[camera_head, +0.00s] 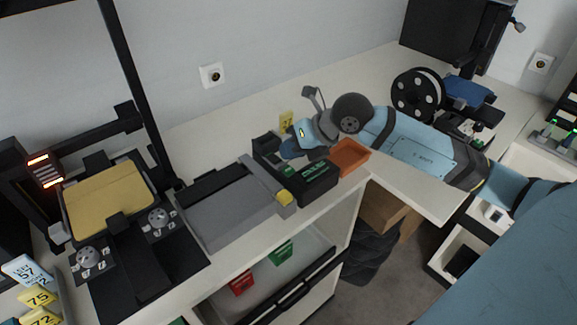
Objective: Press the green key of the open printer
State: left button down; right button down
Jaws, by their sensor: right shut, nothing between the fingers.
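A black printer (318,180) stands near the table's front edge, right of the grey flat machine. My right arm reaches in from the right, and my right gripper (291,150) is over the back part of the printer, pointing down and left. Its fingers are shut and empty. The gripper hides part of the printer's top, and I cannot tell whether it touches it. My left gripper is not in view.
An orange tray (349,156) sits right beside the printer. A grey flat machine (228,208) with a yellow block at its corner stands left. A yellow tag (286,121) stands behind the gripper. A black spool (417,95) stands behind my right arm. An open drawer (270,283) is below.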

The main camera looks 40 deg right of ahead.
aim_at(290, 168)
jog(key=shift+r+p, duration=0.9)
jog(key=shift+r, duration=1.05)
jog(key=shift+f, duration=0.1)
